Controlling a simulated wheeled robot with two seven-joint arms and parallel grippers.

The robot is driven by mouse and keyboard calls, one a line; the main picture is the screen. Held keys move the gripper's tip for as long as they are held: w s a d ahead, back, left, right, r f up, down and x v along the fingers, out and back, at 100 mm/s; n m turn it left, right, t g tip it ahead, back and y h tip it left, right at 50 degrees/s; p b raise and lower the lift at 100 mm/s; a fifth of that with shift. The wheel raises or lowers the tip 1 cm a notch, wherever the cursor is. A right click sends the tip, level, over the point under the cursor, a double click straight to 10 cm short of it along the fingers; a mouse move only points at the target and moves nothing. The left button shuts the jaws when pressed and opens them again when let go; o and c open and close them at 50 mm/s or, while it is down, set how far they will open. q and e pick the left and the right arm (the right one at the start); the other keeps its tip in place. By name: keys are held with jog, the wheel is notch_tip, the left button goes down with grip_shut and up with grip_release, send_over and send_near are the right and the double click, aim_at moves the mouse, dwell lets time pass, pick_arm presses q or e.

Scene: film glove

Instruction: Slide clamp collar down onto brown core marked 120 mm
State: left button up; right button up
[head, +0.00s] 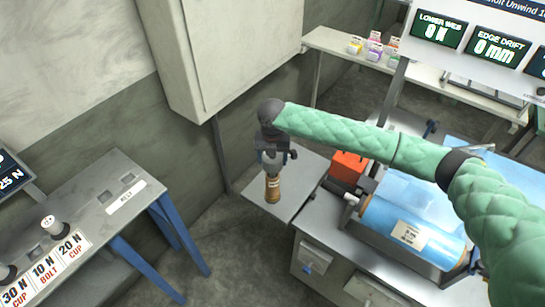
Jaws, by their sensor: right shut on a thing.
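My right gripper (272,157) hangs down at the end of the green quilted arm, at the middle of the head view. It is shut on a small grey thing between its fingers, likely the clamp collar, mostly hidden by the fingers. Directly below stands the brown core (273,190), upright on a small grey side table (298,172). A pale label shows on the core, too small to read. I cannot tell whether the collar is around the core's top or just above it. My left gripper is not in view.
A blue film roll (385,222) and an orange box (347,168) sit on the bench to the right. A grey wall cabinet (240,50) hangs behind the gripper. A metal table (90,200) with marked weights stands at left. Floor between is clear.

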aim_at(273, 163)
jog(key=shift+f+b, duration=0.35)
jog(key=shift+f, duration=0.6)
jog(key=shift+s+d+f+b, duration=0.15)
jog(key=shift+f+b, duration=0.35)
jog(key=shift+f, duration=0.4)
jog(key=shift+r+p, duration=0.3)
jog(key=shift+r, duration=0.05)
jog(key=shift+r+p, duration=0.6)
jog(key=shift+r, duration=0.25)
jog(key=shift+r+p, duration=1.15)
jog(key=shift+r, duration=0.55)
jog(key=shift+p, duration=0.5)
dwell(0.6)
jog(key=shift+f+b, duration=0.65)
jog(key=shift+f, duration=1.05)
dwell(0.5)
